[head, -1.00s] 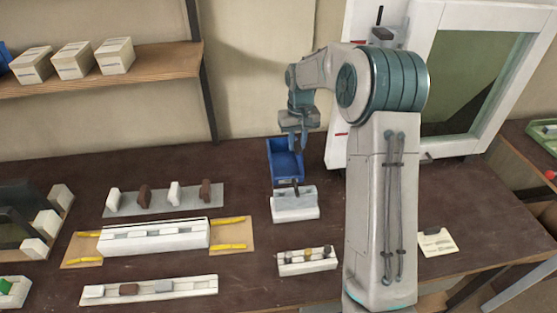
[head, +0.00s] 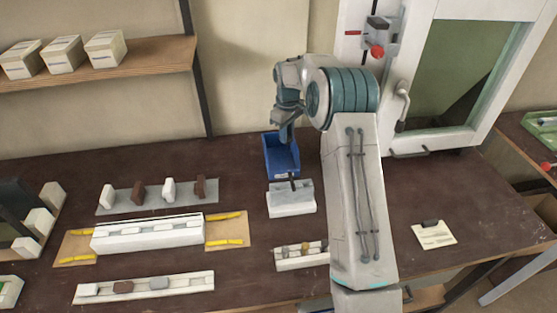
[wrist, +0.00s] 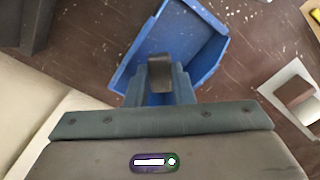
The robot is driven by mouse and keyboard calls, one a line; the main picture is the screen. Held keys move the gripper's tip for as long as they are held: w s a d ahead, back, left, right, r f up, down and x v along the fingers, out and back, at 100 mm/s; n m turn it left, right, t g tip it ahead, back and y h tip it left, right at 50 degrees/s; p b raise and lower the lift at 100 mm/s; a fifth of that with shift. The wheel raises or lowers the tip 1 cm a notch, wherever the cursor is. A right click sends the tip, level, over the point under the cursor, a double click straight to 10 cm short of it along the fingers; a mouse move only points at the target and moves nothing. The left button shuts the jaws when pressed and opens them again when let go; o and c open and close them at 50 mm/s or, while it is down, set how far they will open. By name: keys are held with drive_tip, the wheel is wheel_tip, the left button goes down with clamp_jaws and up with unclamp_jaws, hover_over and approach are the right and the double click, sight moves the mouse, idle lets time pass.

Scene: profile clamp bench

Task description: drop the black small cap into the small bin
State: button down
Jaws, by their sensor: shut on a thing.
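The small bin is an open blue tray (head: 268,163) at the back middle of the bench, just behind a white block. It also shows in the wrist view (wrist: 205,48), under and beyond the fingers. My gripper (head: 285,138) hangs above the bin, pointing down. In the wrist view my gripper (wrist: 160,82) is shut on a small dark cap (wrist: 160,70), which lies over the bin's opening in the picture. The cap is too small to make out in the head view. The bin's floor is partly hidden by my gripper.
The white block (head: 290,204) with a dark upright piece stands in front of the bin. A white rack (head: 292,262) with small parts is nearer. White and brown pieces stand on a grey strip (head: 120,207) at left. A white-framed door (head: 418,60) rises at right.

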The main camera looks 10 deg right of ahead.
wheel_tip(320, 180, down, 2)
drive_tip(key=shift+f+b, duration=0.15)
drive_tip(key=shift+b, duration=0.3)
drive_tip(key=c, duration=1.2)
unclamp_jaws()
drive_tip(key=shift+o, duration=0.2)
wheel_tip(320, 180, up, 14)
drive_tip(key=b, duration=0.1)
